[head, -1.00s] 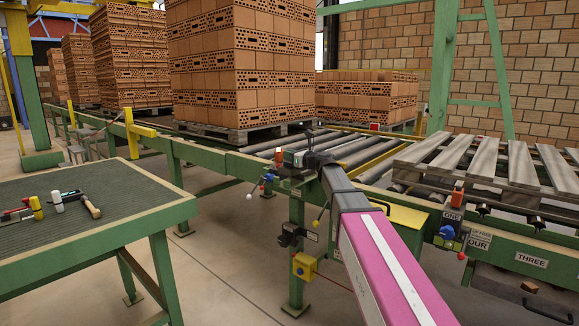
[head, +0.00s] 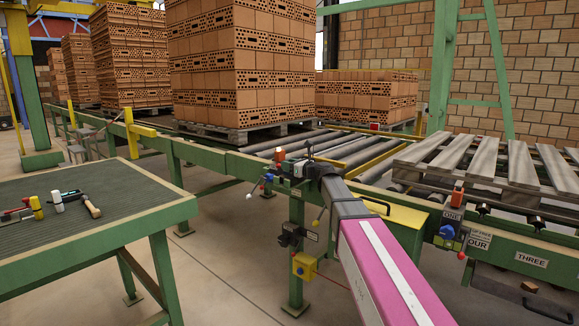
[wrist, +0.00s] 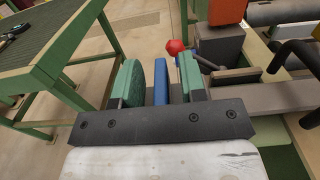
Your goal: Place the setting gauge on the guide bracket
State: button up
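My gripper (wrist: 161,82) is at the green rail by the roller conveyor; it also shows in the head view (head: 291,169). In the wrist view its two green fingers stand apart. A narrow blue bar (wrist: 160,80) shows between them, with a gap on each side. It may be the setting gauge, but I cannot tell for sure. A grey block (wrist: 218,44) with an orange part above it stands just beyond the right finger, beside a red ball. It may belong to the guide bracket, which I cannot pick out clearly. Where the bar's lower end rests is hidden.
Dark rods (wrist: 296,55) stand close right of my gripper. Brick stacks (head: 243,65) and a wooden pallet (head: 480,160) sit on the conveyor. Floor between bench and rail is clear.

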jog(key=shift+s+d+r, duration=0.1)
jog(key=shift+s+d, duration=0.1)
jog(key=v, duration=1.1)
jog(key=shift+d, duration=0.2)
jog(key=shift+s, duration=0.15)
